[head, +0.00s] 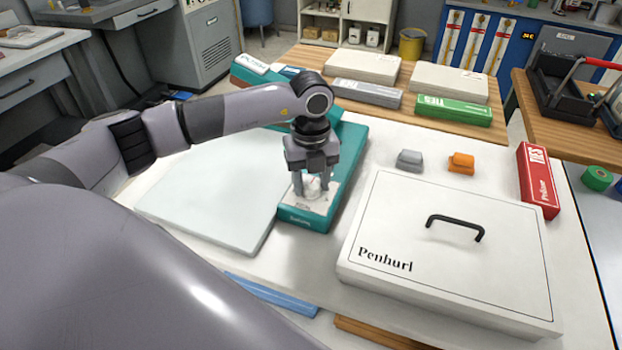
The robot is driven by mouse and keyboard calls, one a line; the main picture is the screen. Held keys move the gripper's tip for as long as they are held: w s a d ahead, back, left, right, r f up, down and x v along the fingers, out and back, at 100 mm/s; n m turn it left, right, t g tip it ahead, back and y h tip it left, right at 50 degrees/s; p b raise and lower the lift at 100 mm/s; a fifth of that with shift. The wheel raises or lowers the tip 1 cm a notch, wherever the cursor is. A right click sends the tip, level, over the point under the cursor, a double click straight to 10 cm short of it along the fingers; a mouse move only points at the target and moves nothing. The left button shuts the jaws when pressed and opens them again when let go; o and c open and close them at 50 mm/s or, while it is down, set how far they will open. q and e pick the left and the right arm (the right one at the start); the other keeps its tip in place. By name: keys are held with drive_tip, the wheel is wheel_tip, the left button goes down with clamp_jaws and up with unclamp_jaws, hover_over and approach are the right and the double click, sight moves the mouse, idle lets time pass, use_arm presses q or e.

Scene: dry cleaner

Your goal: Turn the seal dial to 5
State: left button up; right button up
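The seal dial (313,190) is a small pale knob on a light panel at the near end of the teal sealer (303,224). My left gripper (312,187) points down over this panel. Its two fingers are spread apart, one on each side of the dial, and I cannot tell whether they touch it. The fingers and wrist partly cover the dial, and its scale and pointer are too small to read. My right gripper is not in view.
A white lidded box (445,254) with a black handle stands right of the sealer. A pale flat board (215,190) lies left of it. Grey (409,160) and orange (461,163) small blocks and a red box (537,180) sit behind the white box.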

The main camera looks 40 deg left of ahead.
use_arm(q)
drive_tip(key=c, duration=0.5)
